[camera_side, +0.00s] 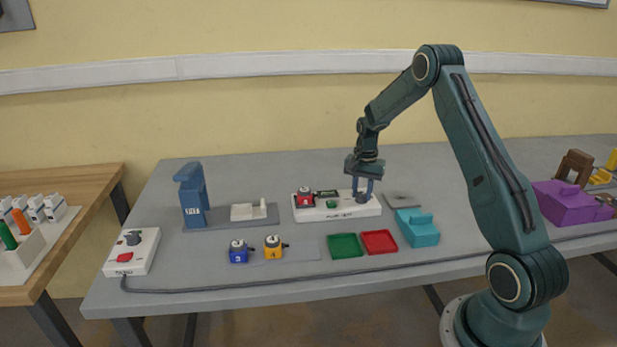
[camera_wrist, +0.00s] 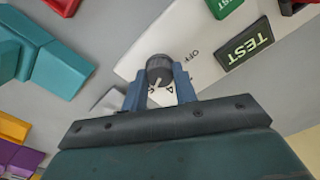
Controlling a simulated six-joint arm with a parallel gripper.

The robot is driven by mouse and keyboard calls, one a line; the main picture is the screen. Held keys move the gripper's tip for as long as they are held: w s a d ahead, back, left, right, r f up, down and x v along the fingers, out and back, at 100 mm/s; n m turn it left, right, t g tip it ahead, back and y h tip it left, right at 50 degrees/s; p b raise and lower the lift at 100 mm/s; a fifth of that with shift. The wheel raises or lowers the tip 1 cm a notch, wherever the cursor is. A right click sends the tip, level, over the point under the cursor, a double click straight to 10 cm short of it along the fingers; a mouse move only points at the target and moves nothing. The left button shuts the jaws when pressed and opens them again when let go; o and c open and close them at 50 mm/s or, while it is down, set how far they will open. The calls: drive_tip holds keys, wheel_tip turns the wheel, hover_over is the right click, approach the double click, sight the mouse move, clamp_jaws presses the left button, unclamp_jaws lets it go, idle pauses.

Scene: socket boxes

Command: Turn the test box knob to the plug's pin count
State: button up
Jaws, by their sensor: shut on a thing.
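The white test box (camera_side: 335,212) stands near the back middle of the table. A red plug (camera_side: 305,199) sits at its left end; its pin count cannot be read. A dark TEST panel (camera_wrist: 243,45) and a green part (camera_wrist: 223,5) are on the box. My gripper (camera_side: 362,187) points down over the box's right end. In the wrist view its blue fingers (camera_wrist: 160,88) are shut on the dark round knob (camera_wrist: 160,68), one on each side. A white pointer mark shows on the knob, and OFF is printed beside it. The other dial markings are partly hidden.
Blue (camera_side: 238,255) and yellow (camera_side: 273,249) plugs stand in front. Green (camera_side: 345,246) and red (camera_side: 379,242) trays and a teal block (camera_side: 417,230) are nearby. A blue stand (camera_side: 193,195) is at left. A white box with a red button (camera_side: 132,251) has a cable along the front.

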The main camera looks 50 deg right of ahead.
sight(362, 194)
drive_tip(key=o, duration=1)
drive_tip(key=shift+r, duration=0.1)
wheel_tip(362, 194, up, 14)
drive_tip(key=shift+f, duration=0.2)
drive_tip(key=shift+r, duration=0.1)
idle(0.3)
